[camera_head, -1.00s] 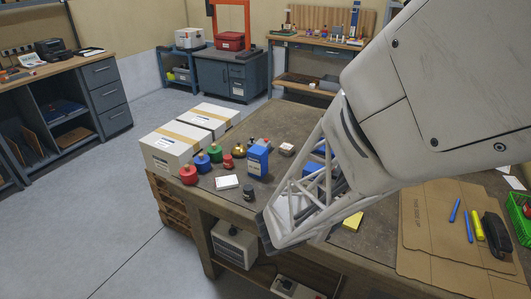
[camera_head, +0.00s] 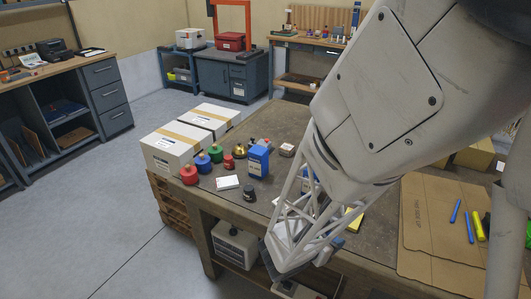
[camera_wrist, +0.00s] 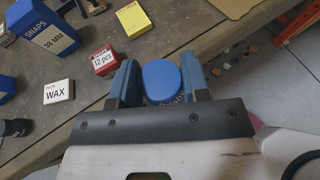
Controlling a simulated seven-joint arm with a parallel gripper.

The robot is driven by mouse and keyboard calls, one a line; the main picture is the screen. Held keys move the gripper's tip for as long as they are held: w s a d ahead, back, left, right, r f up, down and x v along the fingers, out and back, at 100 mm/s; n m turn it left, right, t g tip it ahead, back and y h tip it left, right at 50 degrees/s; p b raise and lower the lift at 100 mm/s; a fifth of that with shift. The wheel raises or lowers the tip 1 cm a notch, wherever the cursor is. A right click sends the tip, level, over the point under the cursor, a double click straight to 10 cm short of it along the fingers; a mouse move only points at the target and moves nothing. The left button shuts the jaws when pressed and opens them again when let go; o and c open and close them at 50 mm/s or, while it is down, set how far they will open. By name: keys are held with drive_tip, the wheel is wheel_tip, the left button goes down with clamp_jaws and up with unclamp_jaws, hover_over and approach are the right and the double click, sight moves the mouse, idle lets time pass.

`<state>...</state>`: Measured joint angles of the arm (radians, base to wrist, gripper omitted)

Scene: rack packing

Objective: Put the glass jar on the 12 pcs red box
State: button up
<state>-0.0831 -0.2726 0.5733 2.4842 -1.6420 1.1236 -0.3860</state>
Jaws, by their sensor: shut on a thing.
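The glass jar shows in the wrist view as a round blue lid (camera_wrist: 162,80); its body below the lid is mostly hidden. My gripper (camera_wrist: 158,72) is shut on it, with one blue finger on each side. The 12 pcs red box (camera_wrist: 104,61) stands on the bench just left of the left finger, its white label facing the camera. The jar is beside the box in the picture, not over it. In the head view my gripper (camera_head: 287,250) is at the bench's front edge, and its own frame hides the jar and the red box.
The wrist view shows a blue SNAPS box (camera_wrist: 45,35), a white WAX box (camera_wrist: 58,93) and a yellow box (camera_wrist: 136,19) nearby. In the head view, a black-lidded jar (camera_head: 249,193) and a blue container (camera_head: 258,160) stand left of my gripper. Flat cardboard (camera_head: 440,235) lies right.

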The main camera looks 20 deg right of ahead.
idle(0.4)
drive_tip(key=w+d, duration=0.1)
drive_tip(key=w, duration=0.4)
drive_tip(key=w+d+f, duration=0.1)
drive_tip(key=w+d, duration=0.1)
drive_tip(key=w, duration=0.3)
drive_tip(key=w+d, duration=0.2)
drive_tip(key=w, duration=0.3)
drive_tip(key=shift+w+f, duration=0.1)
drive_tip(key=shift+f, duration=0.2)
drive_tip(key=shift+f, duration=1.75)
drive_tip(key=shift+f, duration=0.1)
drive_tip(key=o, duration=1)
drive_tip(key=shift+a, duration=0.1)
drive_tip(key=v, duration=1.2)
